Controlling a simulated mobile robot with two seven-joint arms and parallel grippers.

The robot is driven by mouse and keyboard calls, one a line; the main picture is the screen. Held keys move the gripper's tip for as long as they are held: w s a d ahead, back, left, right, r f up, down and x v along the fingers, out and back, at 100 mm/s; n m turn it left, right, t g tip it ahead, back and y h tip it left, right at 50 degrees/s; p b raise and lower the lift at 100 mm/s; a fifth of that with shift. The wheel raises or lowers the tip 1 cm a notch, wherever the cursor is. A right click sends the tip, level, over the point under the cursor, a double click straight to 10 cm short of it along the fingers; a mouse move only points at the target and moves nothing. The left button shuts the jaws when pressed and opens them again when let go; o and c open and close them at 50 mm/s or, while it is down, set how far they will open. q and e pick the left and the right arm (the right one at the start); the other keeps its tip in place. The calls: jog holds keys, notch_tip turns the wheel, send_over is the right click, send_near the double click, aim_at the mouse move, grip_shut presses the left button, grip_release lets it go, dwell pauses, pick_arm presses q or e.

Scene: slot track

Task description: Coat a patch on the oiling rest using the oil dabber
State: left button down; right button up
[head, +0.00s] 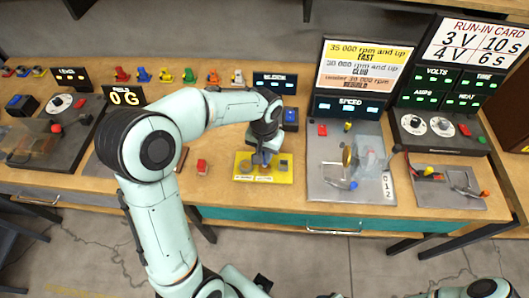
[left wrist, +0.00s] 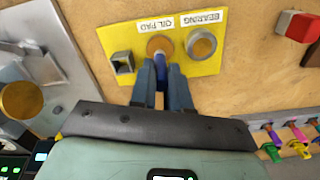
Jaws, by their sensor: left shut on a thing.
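The oiling rest is a yellow plate (head: 245,174) on the bench's front middle; it also fills the upper middle of the left wrist view (left wrist: 112,38). It carries a brown round oil pad (left wrist: 159,43), a grey ringed bearing patch (left wrist: 202,46) and a grey square socket (left wrist: 122,62), which looks empty. My left gripper (head: 263,157) points down over the plate. In the left wrist view its fingers (left wrist: 162,82) are shut on the blue oil dabber (left wrist: 161,64). The dabber's end is at the oil pad; whether it touches is hidden. My right gripper is out of view.
A small red block (head: 202,167) lies left of the plate. A grey speed stand (head: 325,190) with a disc and levers is to the right. Several coloured toy cars (head: 190,75) line the back. Bare wood (head: 222,185) surrounds the plate.

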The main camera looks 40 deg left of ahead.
pick_arm(q)
jog(key=shift+s+f+b, duration=0.1)
jog(key=shift+f+b, duration=0.25)
jog(key=shift+f, duration=0.25)
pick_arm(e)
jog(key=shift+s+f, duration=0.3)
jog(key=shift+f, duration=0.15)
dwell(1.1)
pick_arm(q)
jog(key=shift+r+p, duration=1.05)
jog(key=shift+r, duration=0.95)
jog(key=shift+r+p, duration=0.75)
jog(key=shift+r, duration=0.85)
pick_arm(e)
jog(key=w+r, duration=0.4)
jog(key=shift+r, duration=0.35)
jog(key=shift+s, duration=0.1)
pick_arm(q)
jog(key=shift+f, duration=0.1)
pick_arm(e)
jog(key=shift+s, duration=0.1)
